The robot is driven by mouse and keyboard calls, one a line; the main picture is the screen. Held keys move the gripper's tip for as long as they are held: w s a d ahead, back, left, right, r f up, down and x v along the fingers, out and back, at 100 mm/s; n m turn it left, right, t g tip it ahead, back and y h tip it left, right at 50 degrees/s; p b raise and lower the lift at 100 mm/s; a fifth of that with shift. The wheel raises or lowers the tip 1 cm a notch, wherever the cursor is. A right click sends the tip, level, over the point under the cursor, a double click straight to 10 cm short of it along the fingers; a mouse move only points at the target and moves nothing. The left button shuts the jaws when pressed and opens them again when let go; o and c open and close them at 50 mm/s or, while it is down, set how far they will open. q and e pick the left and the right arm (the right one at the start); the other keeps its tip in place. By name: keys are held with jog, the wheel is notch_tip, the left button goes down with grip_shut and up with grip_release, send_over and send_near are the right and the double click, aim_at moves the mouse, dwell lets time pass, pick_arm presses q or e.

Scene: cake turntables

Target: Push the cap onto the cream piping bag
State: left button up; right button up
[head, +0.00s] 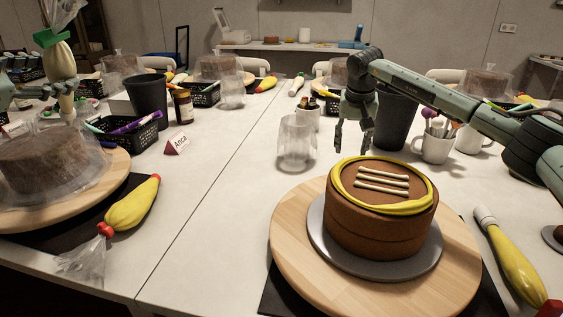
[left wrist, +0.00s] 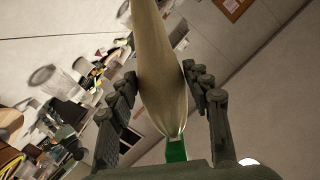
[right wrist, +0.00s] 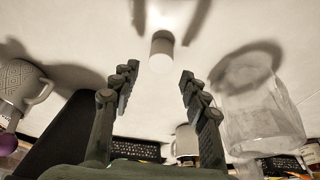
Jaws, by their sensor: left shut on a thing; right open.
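The cream piping bag (head: 61,62) is upright at the far left of the head view, its green end (head: 50,38) on top. My left gripper (head: 66,84) is shut on it. In the left wrist view, the bag (left wrist: 161,75) runs between the fingers, green end (left wrist: 176,150) near the palm. My right gripper (head: 352,146) is open and empty, pointing down behind the chocolate cake. In the right wrist view, a small whitish cylinder, seemingly the cap (right wrist: 161,50), stands on the table beyond the open fingertips (right wrist: 155,80). I cannot make it out in the head view.
The cake (head: 365,240) on its turntable (head: 300,275) stands in front of my right gripper. Clear cups (head: 297,143) are left of it, a dark container (head: 396,122) and mugs (head: 434,146) right. A covered cake (head: 45,160) sits below my left gripper.

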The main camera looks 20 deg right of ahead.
pick_arm(q)
jog(key=shift+f+b, duration=0.5)
jog(key=shift+f, duration=0.25)
pick_arm(e)
jog(key=shift+f, duration=2.55)
jog(key=shift+c, duration=0.6)
